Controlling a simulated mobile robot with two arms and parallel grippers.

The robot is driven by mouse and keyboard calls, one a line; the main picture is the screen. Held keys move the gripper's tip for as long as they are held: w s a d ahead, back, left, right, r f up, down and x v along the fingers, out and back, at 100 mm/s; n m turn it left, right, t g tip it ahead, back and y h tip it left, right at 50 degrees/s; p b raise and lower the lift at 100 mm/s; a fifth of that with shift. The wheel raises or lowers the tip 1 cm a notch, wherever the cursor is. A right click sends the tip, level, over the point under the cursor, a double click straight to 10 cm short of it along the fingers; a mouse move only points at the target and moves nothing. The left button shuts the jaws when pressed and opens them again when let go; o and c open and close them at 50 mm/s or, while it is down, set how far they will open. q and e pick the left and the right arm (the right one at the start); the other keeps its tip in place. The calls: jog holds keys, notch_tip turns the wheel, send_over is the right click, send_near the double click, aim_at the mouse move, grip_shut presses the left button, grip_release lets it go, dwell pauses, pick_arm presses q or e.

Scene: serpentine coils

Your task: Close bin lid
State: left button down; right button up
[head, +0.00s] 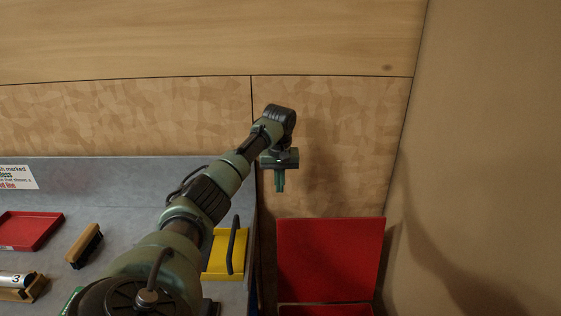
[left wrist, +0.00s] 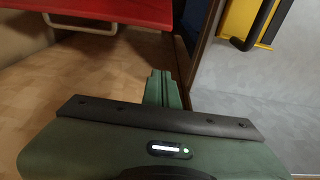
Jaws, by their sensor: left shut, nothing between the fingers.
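The red bin lid (head: 330,258) stands raised at the lower right of centre in the head view, beside the grey table's right end. A strip of the red bin (head: 325,311) shows below it, cut off by the frame's bottom edge. My left gripper (head: 280,188) is shut and empty, pointing down above and to the left of the lid, apart from it. In the left wrist view, the shut fingertips (left wrist: 162,80) are at the centre. A red panel (left wrist: 100,10) with a pale handle shows at the top left there. My right gripper is out of view.
The grey table (head: 120,185) at the left holds a yellow tray (head: 222,262) with a dark handle, a brush (head: 85,246), a red tray (head: 30,230) and a numbered cylinder (head: 14,280). A tan wall (head: 480,150) stands close on the bin's right.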

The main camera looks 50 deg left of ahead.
pick_arm(q)
notch_tip(320, 180, down, 9)
jog(key=p, duration=0.2)
jog(key=s+d+p, duration=0.1)
jog(key=d+r+p, duration=0.1)
jog(key=p, duration=0.1)
jog(key=shift+s+d, duration=0.2)
jog(key=shift+s, duration=0.15)
jog(key=shift+w+f, duration=0.1)
jog(key=shift+f, duration=0.05)
